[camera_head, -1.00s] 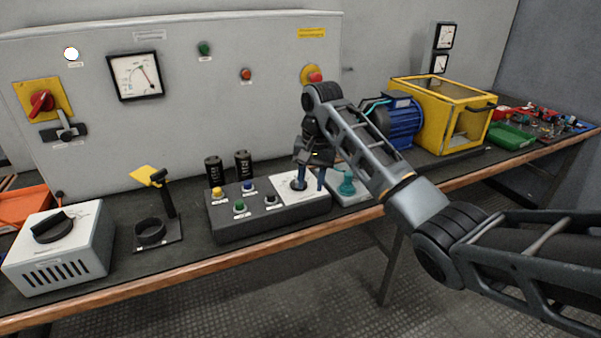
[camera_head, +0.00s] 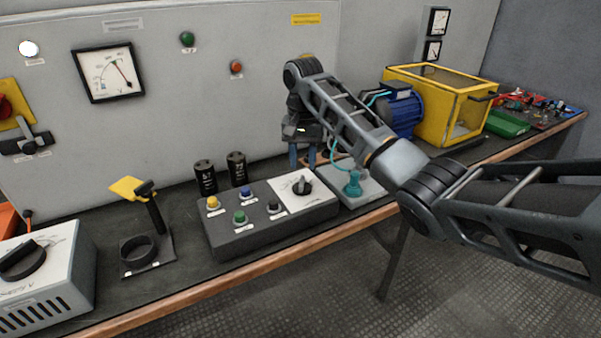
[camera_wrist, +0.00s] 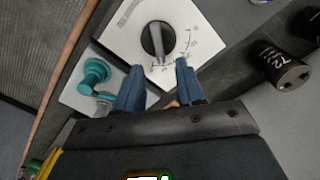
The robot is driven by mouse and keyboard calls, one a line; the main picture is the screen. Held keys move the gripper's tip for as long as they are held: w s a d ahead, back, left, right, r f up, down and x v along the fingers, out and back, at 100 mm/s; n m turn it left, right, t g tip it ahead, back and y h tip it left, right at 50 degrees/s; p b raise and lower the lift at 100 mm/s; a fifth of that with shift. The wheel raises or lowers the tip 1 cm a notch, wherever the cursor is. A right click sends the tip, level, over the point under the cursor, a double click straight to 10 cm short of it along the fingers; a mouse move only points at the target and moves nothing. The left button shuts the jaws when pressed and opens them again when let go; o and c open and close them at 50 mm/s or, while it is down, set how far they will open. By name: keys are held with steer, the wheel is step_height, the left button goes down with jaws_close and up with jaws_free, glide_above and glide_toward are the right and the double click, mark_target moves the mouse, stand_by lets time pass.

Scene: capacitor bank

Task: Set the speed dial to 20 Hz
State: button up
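The speed dial (camera_head: 303,187) is a black knob on the white scale plate at the right end of the dark control box (camera_head: 232,243). In the wrist view the dial (camera_wrist: 158,38) shows whole, with a grey ridge running roughly up and down the picture. The scale marks are too small to read, so the setting cannot be told. My gripper (camera_head: 302,166) is above and behind the dial, apart from it. In the wrist view the two blue fingers of my gripper (camera_wrist: 158,78) stand apart with nothing between them, just below the dial.
Several coloured push buttons (camera_head: 240,216) sit left of the dial. A teal knob (camera_head: 353,184) on a grey plate stands right of the box. Two black capacitors (camera_head: 237,169) stand behind it. A blue motor (camera_head: 402,112) and yellow cage (camera_head: 438,100) are further right.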

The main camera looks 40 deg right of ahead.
mark_target(303, 177)
steer(key=shift+f, duration=2.35)
jaws_close()
